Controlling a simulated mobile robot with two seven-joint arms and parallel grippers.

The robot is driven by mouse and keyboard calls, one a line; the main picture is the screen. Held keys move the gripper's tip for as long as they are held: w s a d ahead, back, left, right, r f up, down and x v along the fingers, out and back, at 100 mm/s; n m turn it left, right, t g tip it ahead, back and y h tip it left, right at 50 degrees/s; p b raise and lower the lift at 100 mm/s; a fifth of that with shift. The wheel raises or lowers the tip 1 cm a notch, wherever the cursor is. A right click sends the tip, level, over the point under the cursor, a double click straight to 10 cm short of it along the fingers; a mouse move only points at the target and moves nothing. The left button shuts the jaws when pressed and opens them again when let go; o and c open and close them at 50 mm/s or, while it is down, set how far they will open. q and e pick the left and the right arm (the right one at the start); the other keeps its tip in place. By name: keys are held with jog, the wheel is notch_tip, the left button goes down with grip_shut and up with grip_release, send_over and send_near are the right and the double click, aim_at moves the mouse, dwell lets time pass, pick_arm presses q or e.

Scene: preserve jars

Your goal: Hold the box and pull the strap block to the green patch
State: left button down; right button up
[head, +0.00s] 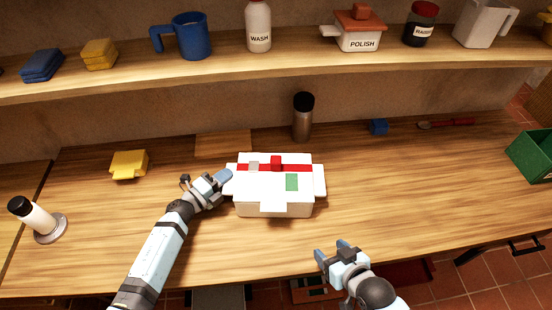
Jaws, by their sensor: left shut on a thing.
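A white box (245,190) with open side and front flaps or tabs stands on the wooden table. A red strap (300,168) runs across its top, with a red block (276,163) near the middle of the strap. A green patch (292,182) is on the top, in front of and right of the block. My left gripper (226,176) is shut on the box's left side. My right gripper (334,252) is open and empty, in front of the box to the right, apart from it.
A dark-capped grey cylinder (303,122) stands behind the box, beside a flat wooden board (223,143). The table right of the box is clear.

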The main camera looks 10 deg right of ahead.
aim_at(276, 159)
jog(key=w+a+r+g+y, duration=0.1)
jog(key=w+a+r, duration=0.2)
jog(key=w+a, duration=0.1)
jog(key=w+a+r+m+g+y, duration=0.1)
jog(key=w+a+r+g, duration=0.1)
jog(key=w+a+r, duration=0.2)
jog(key=w+a+r+g, duration=0.2)
jog(key=w+a+r, duration=0.2)
jog(key=w+a, duration=0.2)
jog(key=shift+w+r+y, duration=0.1)
jog(key=shift+w+y, duration=0.3)
jog(key=shift+w, duration=0.45)
jog(key=w+d+r+m+g+h, duration=0.3)
jog(key=w+r+g+h, duration=0.35)
jog(key=w, duration=0.35)
jog(key=shift+t, duration=0.25)
notch_tip(276, 159, down, 11)
jog(key=shift+d+r, duration=0.1)
